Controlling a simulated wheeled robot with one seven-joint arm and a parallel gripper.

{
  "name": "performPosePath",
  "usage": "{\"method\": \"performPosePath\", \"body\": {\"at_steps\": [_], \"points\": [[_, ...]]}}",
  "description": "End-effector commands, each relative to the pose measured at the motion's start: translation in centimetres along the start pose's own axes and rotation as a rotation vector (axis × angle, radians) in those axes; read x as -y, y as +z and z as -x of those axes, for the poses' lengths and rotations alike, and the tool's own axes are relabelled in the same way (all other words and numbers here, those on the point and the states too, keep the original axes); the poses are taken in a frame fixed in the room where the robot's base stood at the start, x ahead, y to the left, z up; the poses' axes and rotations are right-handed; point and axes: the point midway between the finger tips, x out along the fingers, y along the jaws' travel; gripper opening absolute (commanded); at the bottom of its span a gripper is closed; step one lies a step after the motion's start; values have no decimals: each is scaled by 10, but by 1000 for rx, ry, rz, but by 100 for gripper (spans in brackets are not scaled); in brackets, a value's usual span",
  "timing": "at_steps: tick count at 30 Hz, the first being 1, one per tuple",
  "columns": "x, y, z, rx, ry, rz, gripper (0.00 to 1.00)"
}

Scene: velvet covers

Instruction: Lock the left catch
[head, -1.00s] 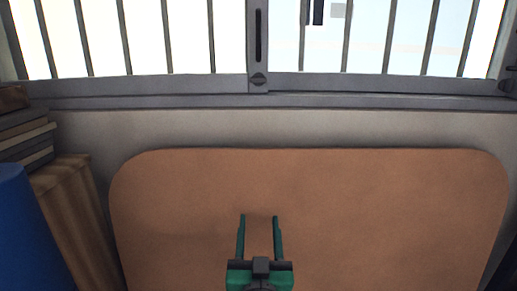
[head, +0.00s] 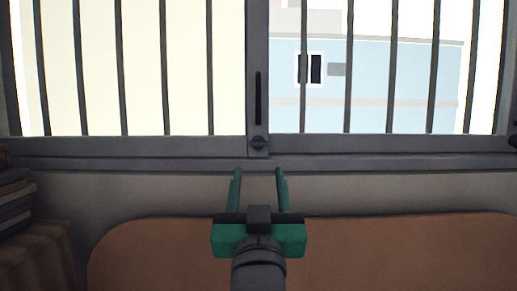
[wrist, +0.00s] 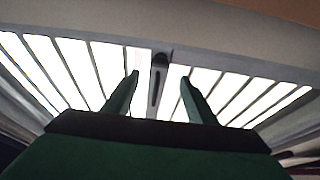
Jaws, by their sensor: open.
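The left catch (head: 258,143) is a small dark grey knob on the window's middle upright, low down, below a dark vertical slot (head: 258,97). Whether it is locked I cannot tell. My gripper (head: 259,178) is green, open and empty. In the head view its fingertips are just below the catch, pointing toward the window, apart from it as far as I can see. In the wrist view the middle upright (wrist: 157,90) shows between the open fingers (wrist: 159,84), with the catch (wrist: 161,58) near its end.
The barred sliding window (head: 180,148) fills the upper picture, with a sill ledge below. A second dark fitting (head: 513,141) is at the right edge. A brown padded panel (head: 400,245) stands below the sill. Stacked books (head: 15,205) are at the left. The space before the window is clear.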

Motion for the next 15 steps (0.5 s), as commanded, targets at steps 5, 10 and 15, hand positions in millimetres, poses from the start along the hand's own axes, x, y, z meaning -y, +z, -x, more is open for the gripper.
{"method": "performPosePath", "body": {"at_steps": [5, 10, 15], "points": [[0, -2, -14, 0, 0, 1, 52], [0, -2, -43, 0, 0, 1, 52], [0, -2, -73, 1, 1, 1, 52]]}}
